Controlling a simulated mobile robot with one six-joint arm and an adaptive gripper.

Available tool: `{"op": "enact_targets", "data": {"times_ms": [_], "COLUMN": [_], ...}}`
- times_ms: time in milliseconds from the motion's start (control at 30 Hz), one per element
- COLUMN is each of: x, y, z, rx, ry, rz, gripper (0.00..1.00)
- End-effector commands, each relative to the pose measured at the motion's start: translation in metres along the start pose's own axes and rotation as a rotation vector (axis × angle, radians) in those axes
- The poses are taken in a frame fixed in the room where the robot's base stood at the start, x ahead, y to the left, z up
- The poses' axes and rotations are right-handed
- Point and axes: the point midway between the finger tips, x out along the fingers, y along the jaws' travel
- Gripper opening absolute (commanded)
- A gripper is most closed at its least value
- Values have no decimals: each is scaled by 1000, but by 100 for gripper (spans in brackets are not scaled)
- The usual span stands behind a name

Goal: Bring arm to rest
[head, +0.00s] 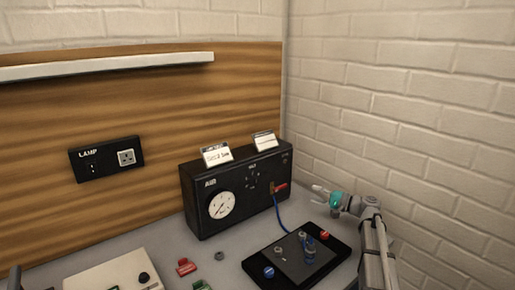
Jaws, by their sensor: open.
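My arm comes in from the lower right of the head view. My gripper (320,191) is at its end, beyond a teal band, and points left. It is open and empty, with nothing between its fingers. It hangs in front of the right brick wall, above and behind the black tray (331,268). The black air box (195,208) with a round white gauge (221,205) stands to the left of the gripper. The gripper appears apart from it. The fingertips are small in this view.
A blue hose (281,217) runs from the air box, near a red lever (280,188), down to fittings on the tray. A red part (186,267) and a grey ring (219,256) lie on the grey table (237,265). A cream box (100,275) stands front left.

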Motion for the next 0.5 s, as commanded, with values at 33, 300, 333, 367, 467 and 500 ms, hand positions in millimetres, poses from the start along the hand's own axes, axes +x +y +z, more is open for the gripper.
{"op": "enact_targets", "data": {"times_ms": [33, 300, 333, 367, 467, 500], "x": [0, 0, 0, 0, 0, 0], "y": [-7, -40, -45, -49, -62, -64], "z": [0, 1, 1, 1, 1, 1], "rx": [0, 0, 0, 0, 0, 0], "ry": [0, 0, 0, 0, 0, 0], "rz": [0, 0, 0, 0, 0, 0], "gripper": [56, 56, 56, 56, 56, 56]}}
